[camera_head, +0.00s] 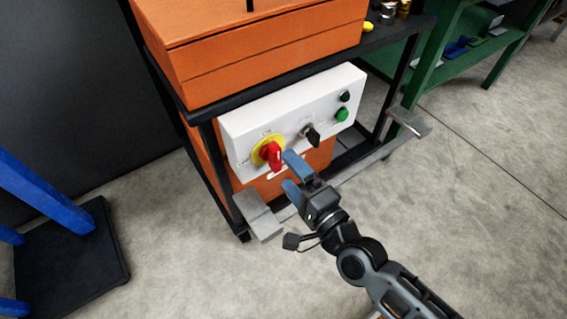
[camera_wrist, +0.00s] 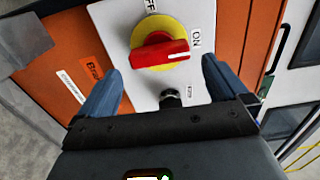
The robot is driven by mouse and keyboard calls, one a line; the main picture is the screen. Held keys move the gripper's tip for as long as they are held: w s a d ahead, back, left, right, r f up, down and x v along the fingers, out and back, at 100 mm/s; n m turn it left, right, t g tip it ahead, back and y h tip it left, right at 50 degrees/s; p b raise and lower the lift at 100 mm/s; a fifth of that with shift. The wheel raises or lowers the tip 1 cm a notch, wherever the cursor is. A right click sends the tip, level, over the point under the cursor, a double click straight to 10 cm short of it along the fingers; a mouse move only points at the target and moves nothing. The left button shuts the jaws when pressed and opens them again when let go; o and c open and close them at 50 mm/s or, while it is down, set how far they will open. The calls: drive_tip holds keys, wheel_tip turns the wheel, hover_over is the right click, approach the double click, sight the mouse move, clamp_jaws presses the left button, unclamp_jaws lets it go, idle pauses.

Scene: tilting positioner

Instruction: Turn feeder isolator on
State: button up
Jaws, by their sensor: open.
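The feeder isolator is a red rotary handle (camera_head: 274,156) on a yellow disc, at the left of a white control panel (camera_head: 237,149). In the wrist view the red handle (camera_wrist: 160,55) lies nearly level across the yellow disc (camera_wrist: 150,27). The white mark at its right end points toward the right side, just below the ON label (camera_wrist: 196,38). The OFF label (camera_wrist: 151,6) is at the top. My gripper (camera_head: 290,171) is open and empty in front of the panel, close to the handle. In the wrist view its blue fingers stand apart below the handle; contact is not visible.
A black selector knob (camera_head: 311,136) and green buttons (camera_head: 341,114) sit to the right of the isolator. Orange boxes (camera_head: 250,45) stand above and behind the panel in a black frame. A grey foot plate (camera_head: 258,214) juts out below. Open concrete floor lies right.

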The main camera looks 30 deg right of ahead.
drive_tip(key=shift+s, duration=1.6)
drive_tip(key=shift+s, duration=0.1)
drive_tip(key=s+r+n+g, duration=0.1)
drive_tip(key=s+r+n, duration=0.3)
drive_tip(key=s+n, duration=0.6)
drive_tip(key=s+r+n+g, duration=0.2)
drive_tip(key=s+r+n, duration=0.35)
drive_tip(key=s, duration=0.75)
wheel_tip(320, 180, up, 14)
drive_tip(key=s+n+p, duration=0.2)
drive_tip(key=p, duration=1)
drive_tip(key=shift+s+a+n, duration=0.2)
drive_tip(key=shift+a+n, duration=0.05)
drive_tip(key=shift+n, duration=0.1)
drive_tip(key=shift+c, duration=0.4)
